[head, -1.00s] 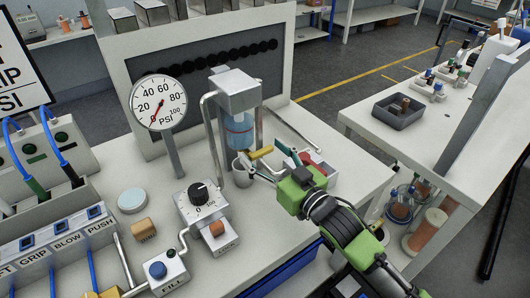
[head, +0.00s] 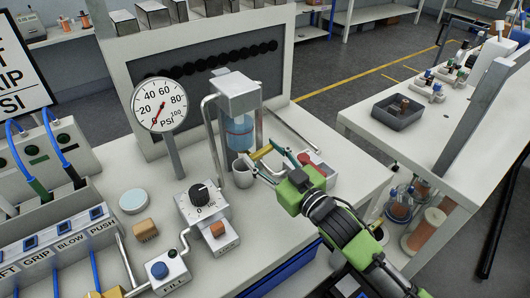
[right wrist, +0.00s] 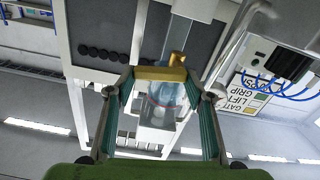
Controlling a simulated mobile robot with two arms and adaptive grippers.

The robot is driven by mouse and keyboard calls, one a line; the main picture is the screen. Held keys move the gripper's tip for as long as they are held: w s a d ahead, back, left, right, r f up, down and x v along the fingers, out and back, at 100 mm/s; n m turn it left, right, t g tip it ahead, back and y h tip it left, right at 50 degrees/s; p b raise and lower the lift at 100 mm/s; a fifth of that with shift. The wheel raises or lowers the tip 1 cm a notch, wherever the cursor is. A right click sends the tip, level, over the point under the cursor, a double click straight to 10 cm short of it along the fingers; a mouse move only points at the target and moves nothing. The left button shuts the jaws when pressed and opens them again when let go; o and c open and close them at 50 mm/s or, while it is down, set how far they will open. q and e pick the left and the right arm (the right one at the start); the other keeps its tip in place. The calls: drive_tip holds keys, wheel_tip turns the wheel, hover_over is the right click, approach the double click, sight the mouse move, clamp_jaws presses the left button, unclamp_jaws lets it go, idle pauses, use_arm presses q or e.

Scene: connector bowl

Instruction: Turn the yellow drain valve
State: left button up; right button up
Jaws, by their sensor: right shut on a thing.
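The yellow drain valve (head: 261,153) sits low on the clear blue-tinted bowl (head: 239,132) under the grey metal head of the filter unit. My right gripper (head: 261,157) reaches in from the lower right, its two teal fingers on either side of the valve handle. In the right wrist view, the yellow valve (right wrist: 160,74) lies across between the fingertips, with the bowl (right wrist: 165,95) behind it. The gripper is shut on the valve. My left gripper does not show in either view.
A small grey cup (head: 243,174) stands below the bowl, close to the fingers. A round gauge (head: 159,104) stands left of the unit, and a dial box (head: 199,200) in front. A red-buttoned box (head: 314,168) is close behind my right gripper.

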sight(248, 147)
drive_tip(key=n+p, duration=0.1)
drive_tip(key=n, duration=0.1)
drive_tip(key=r+n+p, duration=0.1)
drive_tip(key=n, duration=0.1)
drive_tip(key=n+p, duration=0.1)
drive_tip(key=n, duration=0.1)
drive_tip(key=shift+s+a+r, duration=0.2)
drive_tip(key=shift+s+a, duration=0.1)
drive_tip(key=shift+a, duration=0.1)
drive_tip(key=n, duration=0.2)
drive_tip(key=n+p, duration=0.1)
drive_tip(key=shift+s+a+r+n, duration=0.1)
drive_tip(key=shift+s+a+n, duration=0.1)
drive_tip(key=shift+a+n, duration=0.2)
drive_tip(key=shift+s+a+n+p, duration=0.1)
drive_tip(key=shift+n+p, duration=0.05)
drive_tip(key=shift+n, duration=0.55)
drive_tip(key=shift+s+a+n+p, duration=0.1)
drive_tip(key=shift+n+p, duration=0.05)
drive_tip(key=shift+n, duration=0.55)
drive_tip(key=o, duration=1.1)
drive_tip(key=shift+s, duration=0.1)
